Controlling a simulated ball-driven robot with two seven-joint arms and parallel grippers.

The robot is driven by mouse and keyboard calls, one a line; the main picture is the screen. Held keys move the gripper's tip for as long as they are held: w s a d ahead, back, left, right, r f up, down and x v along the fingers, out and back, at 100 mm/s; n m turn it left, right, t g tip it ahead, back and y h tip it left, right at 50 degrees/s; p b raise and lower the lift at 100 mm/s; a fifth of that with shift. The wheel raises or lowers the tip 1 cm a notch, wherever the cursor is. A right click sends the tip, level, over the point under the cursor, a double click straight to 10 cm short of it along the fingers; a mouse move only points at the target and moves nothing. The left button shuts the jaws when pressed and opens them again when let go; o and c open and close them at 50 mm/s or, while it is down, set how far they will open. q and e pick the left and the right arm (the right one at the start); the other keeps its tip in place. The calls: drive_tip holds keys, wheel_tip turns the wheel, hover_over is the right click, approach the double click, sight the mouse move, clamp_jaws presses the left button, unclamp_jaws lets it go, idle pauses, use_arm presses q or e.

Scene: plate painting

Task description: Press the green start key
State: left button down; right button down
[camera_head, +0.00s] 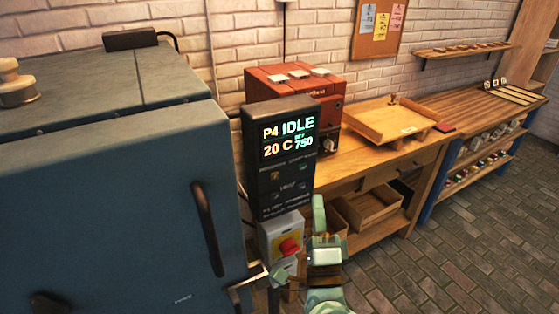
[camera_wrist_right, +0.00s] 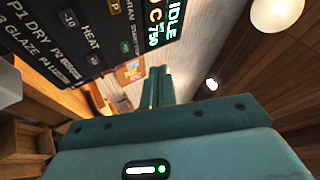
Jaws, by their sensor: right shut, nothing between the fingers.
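The dark control panel (camera_head: 246,150) stands beside the blue kiln in the head view. Its display (camera_head: 288,135) reads P4 IDLE, 20 C and 750. My right gripper (camera_head: 318,203) is shut and empty, in front of the panel's lower right side, apart from the keys as far as I can tell. In the right wrist view the shut fingers (camera_wrist_right: 158,84) point past the panel (camera_wrist_right: 60,45), which lies at the upper left with its labels turned. My left gripper is not in view.
The blue kiln (camera_head: 110,190) with its dark handle (camera_head: 207,228) fills the left. A red knob on a yellow plate (camera_head: 289,247) is below the panel. Behind are a red box (camera_head: 275,85), a wooden tray (camera_head: 375,122) and a workbench (camera_head: 340,168). Brick floor (camera_head: 440,250) is clear at right.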

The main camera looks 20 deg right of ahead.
sight(303, 167)
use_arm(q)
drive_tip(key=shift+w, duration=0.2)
use_arm(e)
drive_tip(key=d+m+g+h, duration=0.1)
drive_tip(key=m, duration=0.1)
drive_tip(key=d+m+g+h, duration=0.1)
drive_tip(key=m+h, duration=0.1)
drive_tip(key=d+m+g+h, duration=0.1)
drive_tip(key=m+g+h, duration=0.1)
drive_tip(key=m, duration=0.1)
drive_tip(key=shift+d, duration=0.2)
